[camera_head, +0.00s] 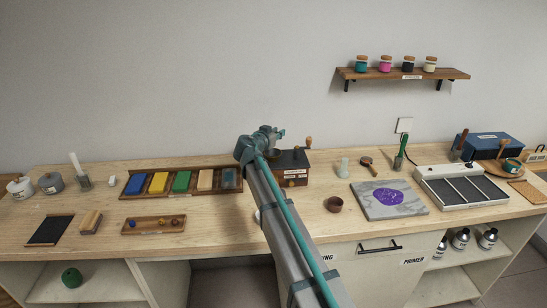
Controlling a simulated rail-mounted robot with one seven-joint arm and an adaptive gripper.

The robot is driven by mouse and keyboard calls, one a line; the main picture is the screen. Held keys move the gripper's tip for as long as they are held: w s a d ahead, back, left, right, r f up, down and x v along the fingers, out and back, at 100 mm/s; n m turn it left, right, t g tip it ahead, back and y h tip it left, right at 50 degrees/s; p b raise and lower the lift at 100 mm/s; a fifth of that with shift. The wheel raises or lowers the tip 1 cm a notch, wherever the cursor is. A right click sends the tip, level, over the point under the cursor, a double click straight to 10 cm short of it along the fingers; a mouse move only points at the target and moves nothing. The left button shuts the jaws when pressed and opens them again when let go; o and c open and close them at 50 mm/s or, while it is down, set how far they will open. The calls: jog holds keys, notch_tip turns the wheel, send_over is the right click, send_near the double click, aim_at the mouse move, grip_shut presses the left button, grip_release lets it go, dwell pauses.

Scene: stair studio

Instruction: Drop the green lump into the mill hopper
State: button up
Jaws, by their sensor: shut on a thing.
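My gripper (274,134) is raised in front of and just above the dark mill (292,167), near its upper left. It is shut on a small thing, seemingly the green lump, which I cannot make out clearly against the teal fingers. The mill is a dark box on a brown wooden base, with a crank and wooden knob at its upper right.
A wooden rack (126,195) of coloured blocks lies left of the mill. A brown cup (334,204), a grey slab (411,206) with a purple patch and a glass jar (343,167) stand to its right. A wall shelf (402,74) with jars hangs above right.

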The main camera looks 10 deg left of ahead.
jog(key=shift+f, duration=0.55)
jog(key=o, duration=0.8)
jog(key=shift+o, duration=0.2)
jog(key=v, duration=1.2)
